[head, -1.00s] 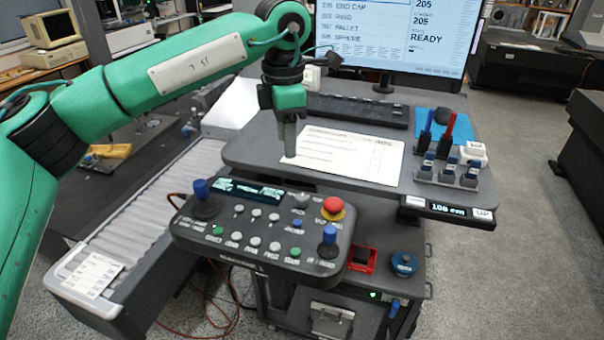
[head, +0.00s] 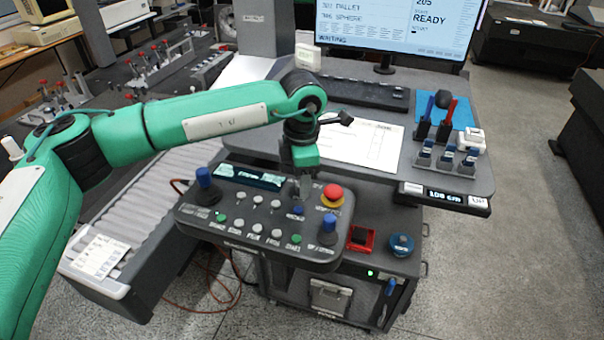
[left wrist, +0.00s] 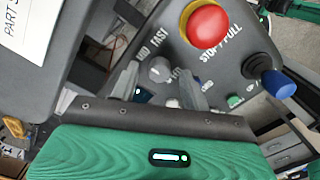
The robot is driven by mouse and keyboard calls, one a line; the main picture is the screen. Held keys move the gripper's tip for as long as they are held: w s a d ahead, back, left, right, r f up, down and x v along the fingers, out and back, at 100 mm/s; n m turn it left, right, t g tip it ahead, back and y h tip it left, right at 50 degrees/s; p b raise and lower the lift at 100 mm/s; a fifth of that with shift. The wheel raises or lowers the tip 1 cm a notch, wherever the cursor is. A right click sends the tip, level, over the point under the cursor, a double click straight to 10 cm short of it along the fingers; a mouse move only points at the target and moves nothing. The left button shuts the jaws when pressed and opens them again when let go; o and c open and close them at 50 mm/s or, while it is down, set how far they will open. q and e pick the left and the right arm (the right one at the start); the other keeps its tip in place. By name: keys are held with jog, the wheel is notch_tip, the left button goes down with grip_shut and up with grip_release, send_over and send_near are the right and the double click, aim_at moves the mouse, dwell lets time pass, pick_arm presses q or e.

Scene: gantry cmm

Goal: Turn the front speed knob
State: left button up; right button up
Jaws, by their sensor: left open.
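The front speed knob (left wrist: 160,68) is a small grey round knob with a light pointer mark, on the dark control panel (head: 225,244). The word FAST is printed beside it in the left wrist view. My left gripper (left wrist: 157,72) is open, with one finger on each side of the knob; I cannot tell whether either finger touches it. In the head view my left gripper (head: 297,188) points down at the panel's upper right part and hides most of the knob. My right gripper is in neither view.
A red stop button (head: 332,194) sits close to the right of my left gripper, with a blue-topped joystick (head: 328,230) below it. Another blue joystick (head: 205,182) stands at the panel's left. A desk with a paper sheet (head: 365,146) and keyboard (head: 362,91) lies behind.

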pick_arm(q)
jog(key=shift+f, duration=0.4)
jog(key=c, duration=1)
jog(key=shift+f+n+b, duration=0.15)
jog(key=shift+n+b, duration=0.15)
jog(key=shift+b, duration=0.5)
jog(key=n+b, duration=0.3)
jog(key=b, duration=0.2)
jog(key=shift+f+n, duration=0.15)
jog(key=shift+n, duration=0.25)
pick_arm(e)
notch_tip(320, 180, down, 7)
pick_arm(q)
jog(key=n+b, duration=0.3)
jog(key=shift+b, duration=0.35)
jog(key=shift+r+n+b, duration=0.35)
jog(key=shift+n+b, duration=0.55)
jog(key=shift+n, duration=0.4)
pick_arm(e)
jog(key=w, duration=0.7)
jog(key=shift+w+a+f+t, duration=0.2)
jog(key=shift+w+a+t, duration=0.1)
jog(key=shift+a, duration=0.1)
pick_arm(q)
jog(key=o, duration=1)
